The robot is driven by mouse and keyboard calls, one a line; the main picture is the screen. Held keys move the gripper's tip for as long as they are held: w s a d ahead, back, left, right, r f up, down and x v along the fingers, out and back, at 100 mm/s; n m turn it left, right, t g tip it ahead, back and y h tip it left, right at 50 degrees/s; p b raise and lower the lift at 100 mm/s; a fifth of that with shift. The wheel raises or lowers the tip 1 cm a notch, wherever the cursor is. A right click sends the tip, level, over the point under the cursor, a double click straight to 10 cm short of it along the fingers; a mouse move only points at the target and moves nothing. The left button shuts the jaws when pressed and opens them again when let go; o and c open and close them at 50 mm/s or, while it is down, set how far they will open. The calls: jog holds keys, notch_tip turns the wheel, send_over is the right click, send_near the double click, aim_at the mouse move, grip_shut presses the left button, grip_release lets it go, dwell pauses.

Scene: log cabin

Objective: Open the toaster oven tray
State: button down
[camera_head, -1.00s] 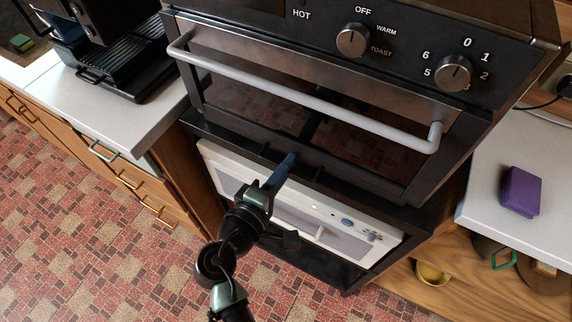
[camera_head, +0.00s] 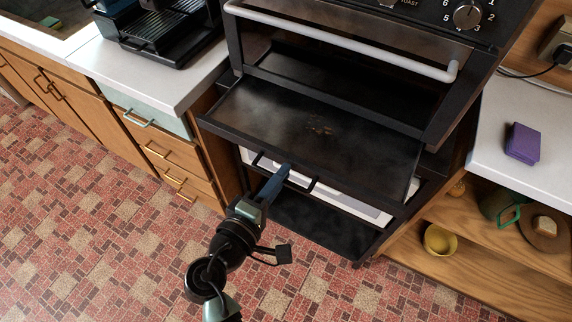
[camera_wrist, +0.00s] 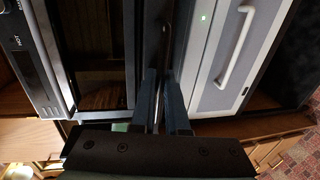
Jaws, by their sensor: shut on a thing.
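The toaster oven (camera_head: 468,65) is a dark unit with knobs and a long grey door handle (camera_head: 340,42). Its black tray (camera_head: 275,112) sticks far out of the slot below the door, with brown crumbs on its surface. The tray's thin handle (camera_head: 312,185) is on its front edge. My gripper (camera_head: 284,172) is shut on that handle. In the wrist view, my two blue fingers (camera_wrist: 162,85) are close together at the dark tray edge (camera_wrist: 153,35); the exact contact is hidden.
A white appliance (camera_head: 350,203) sits on the shelf below the tray; it also shows in the wrist view (camera_wrist: 222,70). The tiled floor in front is clear.

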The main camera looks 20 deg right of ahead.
jog(key=f+v, duration=0.1)
jog(key=v, duration=0.5)
jog(key=shift+s+a, duration=0.2)
jog(key=shift+a, duration=0.1)
jog(key=c, duration=1.2)
grip_release()
jog(key=v, duration=1.3)
